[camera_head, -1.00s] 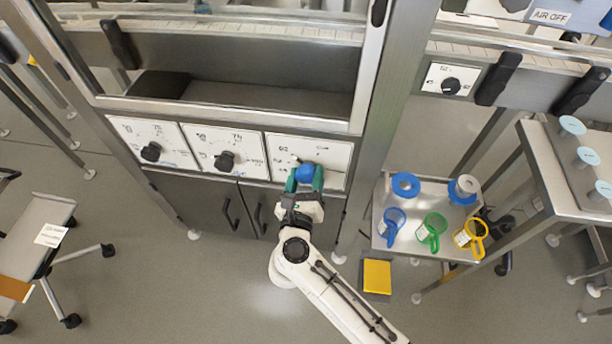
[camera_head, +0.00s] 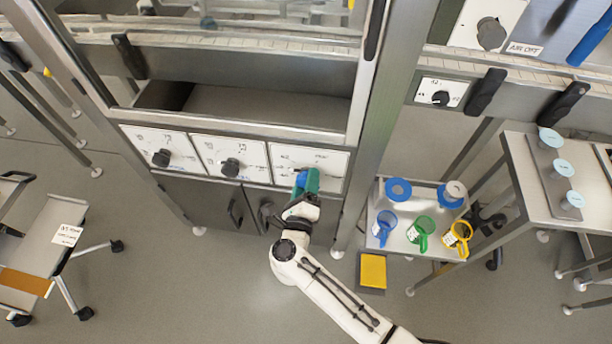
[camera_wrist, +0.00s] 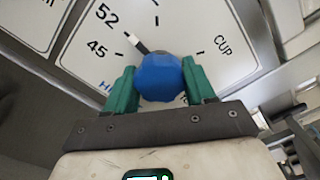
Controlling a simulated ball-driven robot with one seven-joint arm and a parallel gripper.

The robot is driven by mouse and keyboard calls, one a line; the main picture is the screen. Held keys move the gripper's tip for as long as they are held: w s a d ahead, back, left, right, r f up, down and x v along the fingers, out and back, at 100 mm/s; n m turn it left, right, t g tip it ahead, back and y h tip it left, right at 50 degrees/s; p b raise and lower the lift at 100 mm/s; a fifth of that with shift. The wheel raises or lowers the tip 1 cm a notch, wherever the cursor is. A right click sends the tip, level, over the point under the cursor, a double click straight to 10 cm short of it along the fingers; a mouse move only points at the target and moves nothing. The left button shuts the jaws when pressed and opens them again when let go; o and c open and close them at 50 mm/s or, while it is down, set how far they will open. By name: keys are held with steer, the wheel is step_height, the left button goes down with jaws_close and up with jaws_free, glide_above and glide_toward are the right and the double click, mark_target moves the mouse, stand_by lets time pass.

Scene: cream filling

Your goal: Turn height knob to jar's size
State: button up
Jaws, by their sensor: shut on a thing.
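The blue faceted height knob (camera_wrist: 160,78) sits on a white dial panel (camera_wrist: 215,25), the right one of three in a row on the machine front. The knob also shows in the head view (camera_head: 301,178), partly covered by my gripper (camera_head: 307,182). My gripper's green fingers (camera_wrist: 161,84) are shut on the knob from both sides in the wrist view. A pale pointer by the knob points up-left, close to the 52 mark; 45 lies lower left and CUP to the right. Writing below the knob is partly hidden. Jars with pale lids (camera_head: 560,168) stand on the right table.
Two more panels with black knobs (camera_head: 161,157) (camera_head: 230,167) are to the left.

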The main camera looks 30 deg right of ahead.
steer(key=n+p, duration=0.2)
steer(key=n, duration=0.2)
steer(key=shift+r, duration=0.1)
steer(key=shift+a+n+p, duration=0.1)
steer(key=shift+n+p, duration=0.65)
steer(key=shift+n, duration=0.45)
steer(key=o, duration=1)
steer(key=v, duration=1)
steer(key=shift+s+a, duration=0.2)
steer(key=shift+s, duration=0.15)
steer(key=shift+w, duration=0.1)
